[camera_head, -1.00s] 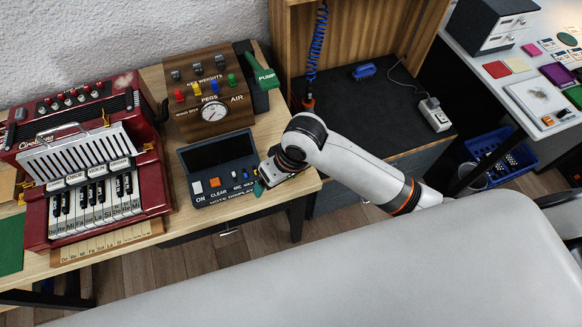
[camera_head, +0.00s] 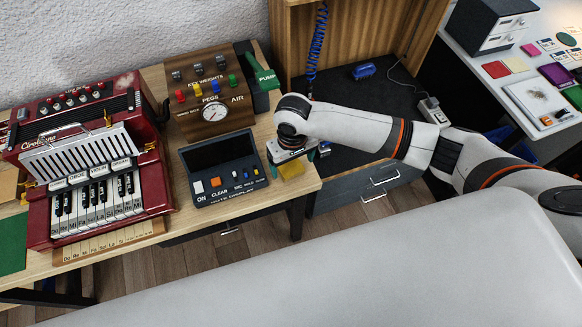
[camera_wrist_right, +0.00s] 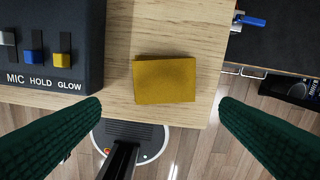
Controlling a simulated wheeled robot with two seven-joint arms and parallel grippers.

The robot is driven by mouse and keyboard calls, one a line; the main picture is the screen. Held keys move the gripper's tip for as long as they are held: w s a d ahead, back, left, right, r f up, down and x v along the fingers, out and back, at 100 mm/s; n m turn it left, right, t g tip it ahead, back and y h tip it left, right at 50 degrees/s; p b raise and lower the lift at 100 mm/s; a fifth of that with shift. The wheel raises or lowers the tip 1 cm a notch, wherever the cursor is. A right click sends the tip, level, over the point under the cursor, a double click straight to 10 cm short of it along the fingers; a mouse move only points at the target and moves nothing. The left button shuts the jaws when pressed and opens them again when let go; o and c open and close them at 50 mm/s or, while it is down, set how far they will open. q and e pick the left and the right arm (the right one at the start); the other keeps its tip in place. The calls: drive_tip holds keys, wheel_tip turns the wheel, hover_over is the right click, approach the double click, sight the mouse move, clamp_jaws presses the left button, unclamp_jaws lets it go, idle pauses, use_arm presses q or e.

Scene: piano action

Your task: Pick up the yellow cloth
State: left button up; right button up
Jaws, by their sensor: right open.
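The yellow cloth (camera_head: 291,169) lies flat on the wooden table near its right front corner, just right of the note display box. In the right wrist view the cloth (camera_wrist_right: 165,80) is a folded mustard rectangle between and beyond my two green fingers. My right gripper (camera_head: 296,158) is over this corner of the table, above the cloth, with the wrist hiding part of it. In the wrist view the right gripper (camera_wrist_right: 160,106) is open and empty, its fingers wide apart on either side of the cloth. My left gripper does not show.
The note display box (camera_head: 222,170) stands close left of the cloth. A red accordion (camera_head: 95,165) is further left. The gauge box (camera_head: 208,95) and green pump handle (camera_head: 264,75) stand behind. A dark bench (camera_head: 365,110) with a blue brush lies right, past a gap.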

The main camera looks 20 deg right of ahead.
sight(293, 171)
drive_tip(key=f, duration=0.5)
drive_tip(key=shift+w+d+p, duration=0.2)
drive_tip(key=shift+p, duration=0.1)
drive_tip(key=c, duration=1.1)
